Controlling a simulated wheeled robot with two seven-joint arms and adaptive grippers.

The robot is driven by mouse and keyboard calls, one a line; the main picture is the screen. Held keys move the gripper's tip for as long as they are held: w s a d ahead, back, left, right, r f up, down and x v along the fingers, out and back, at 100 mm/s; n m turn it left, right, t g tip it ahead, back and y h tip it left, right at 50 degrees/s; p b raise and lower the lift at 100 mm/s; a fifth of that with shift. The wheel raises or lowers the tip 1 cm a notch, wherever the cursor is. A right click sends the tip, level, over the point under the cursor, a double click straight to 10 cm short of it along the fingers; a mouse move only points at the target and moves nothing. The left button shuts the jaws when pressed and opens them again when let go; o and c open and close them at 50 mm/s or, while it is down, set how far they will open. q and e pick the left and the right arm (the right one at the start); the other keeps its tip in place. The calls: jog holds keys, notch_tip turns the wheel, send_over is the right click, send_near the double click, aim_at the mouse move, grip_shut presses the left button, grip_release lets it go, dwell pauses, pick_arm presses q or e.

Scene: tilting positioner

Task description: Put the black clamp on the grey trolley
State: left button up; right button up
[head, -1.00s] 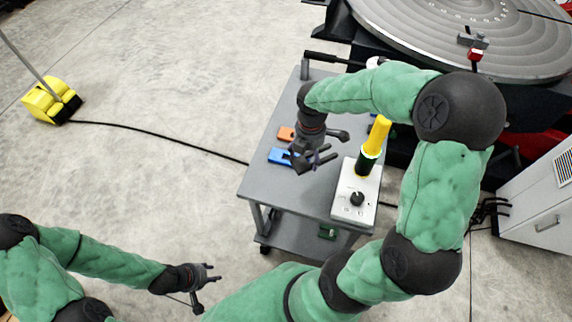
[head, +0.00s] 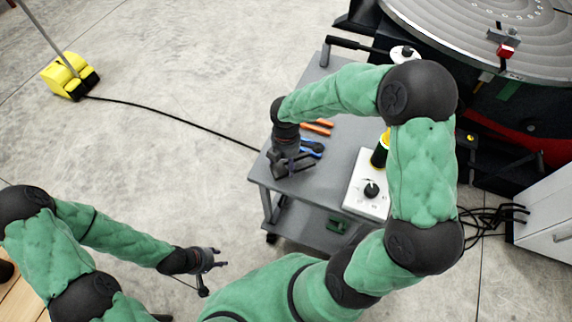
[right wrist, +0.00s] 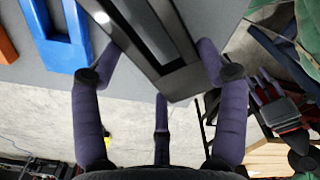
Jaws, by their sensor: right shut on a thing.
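The black clamp (right wrist: 160,45) is between the fingers of my right gripper (right wrist: 165,68) in the right wrist view, and the fingers are shut on it. In the head view my right gripper (head: 290,166) is over the left front part of the grey trolley (head: 325,185), close to its left edge. The clamp is hard to make out there against the dark gripper. I cannot tell whether it touches the trolley top. My left gripper (head: 208,268) is open and empty over the floor, left of the trolley.
On the trolley are a blue clamp (head: 312,148), an orange clamp (head: 319,126) behind it, a white box with a black knob (head: 367,197), and a yellow-and-black cylinder (head: 380,153). The round positioner table (head: 480,35) stands behind right. A yellow block (head: 70,75) is on the floor.

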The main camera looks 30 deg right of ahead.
jog(key=shift+f, duration=1.05)
jog(key=shift+f, duration=0.15)
jog(key=o, duration=1.7)
notch_tip(320, 180, up, 12)
jog(key=p, duration=0.2)
jog(key=shift+p, duration=0.4)
